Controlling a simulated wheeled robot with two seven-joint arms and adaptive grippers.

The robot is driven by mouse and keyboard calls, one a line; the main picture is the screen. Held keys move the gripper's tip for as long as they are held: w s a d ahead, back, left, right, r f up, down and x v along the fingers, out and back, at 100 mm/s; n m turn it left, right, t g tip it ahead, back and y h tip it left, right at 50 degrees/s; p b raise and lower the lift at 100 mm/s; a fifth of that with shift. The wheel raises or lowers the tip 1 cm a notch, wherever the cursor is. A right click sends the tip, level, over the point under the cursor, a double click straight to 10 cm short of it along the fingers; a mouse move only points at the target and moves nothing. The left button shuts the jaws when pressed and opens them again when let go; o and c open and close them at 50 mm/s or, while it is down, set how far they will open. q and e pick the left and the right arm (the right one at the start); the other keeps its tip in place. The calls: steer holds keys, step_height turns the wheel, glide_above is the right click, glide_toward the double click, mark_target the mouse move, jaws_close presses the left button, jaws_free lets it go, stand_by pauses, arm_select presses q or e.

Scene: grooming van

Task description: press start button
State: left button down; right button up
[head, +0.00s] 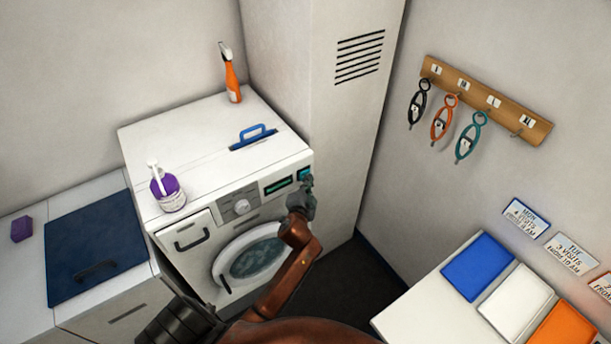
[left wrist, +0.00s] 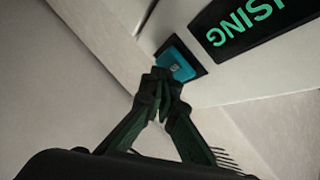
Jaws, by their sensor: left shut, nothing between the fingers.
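The start button (head: 304,173) is a teal square at the upper right of the front panel of the white washing machine (head: 190,230). In the left wrist view the teal button (left wrist: 176,61) sits in a dark frame, beside a dark display (left wrist: 243,22) with green letters. My left gripper (head: 308,181) is shut and empty, its fingertips right at the button. In the left wrist view the fingertips (left wrist: 166,76) overlap the button's lower edge; I cannot tell whether they touch it. My right gripper is not in view.
A tall white cabinet (head: 335,120) rises close behind the button. A white table (head: 425,305) is at the right.

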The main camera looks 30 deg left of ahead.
arm_select(q)
steer(key=shift+s+d, duration=0.15)
steer(key=shift+d, duration=0.3)
steer(key=shift+s+d, duration=0.35)
steer(key=shift+d, duration=0.45)
steer(key=shift+s+d, duration=0.3)
steer(key=shift+d, duration=0.45)
steer(key=shift+s+d, duration=0.35)
steer(key=shift+d, duration=0.45)
steer(key=s+d+f+g+h, duration=0.15)
steer(key=s+f, duration=0.35)
steer(key=f, duration=1)
steer(key=s+d+f+n+g+h+b, duration=0.1)
steer(key=s+f+g+h, duration=0.15)
steer(key=s+f, duration=0.75)
steer(key=s+d+f+g+h, duration=0.1)
steer(key=d+f+g, duration=0.15)
steer(key=f, duration=1.65)
steer(key=s+f+n+g+b, duration=0.15)
steer(key=s+f+g, duration=0.25)
steer(key=s+f, duration=1.3)
steer(key=s+a+f+n+g, duration=0.1)
steer(key=s+f, duration=0.1)
steer(key=s, duration=0.9)
steer(key=s+a+f+n+g, duration=0.1)
steer(key=s+f+n, duration=0.1)
steer(key=s, duration=1)
steer(key=shift+s+a+f+g+h, duration=0.3)
steer(key=shift+a+f+g+h, duration=0.05)
steer(key=shift+a+f+h, duration=0.1)
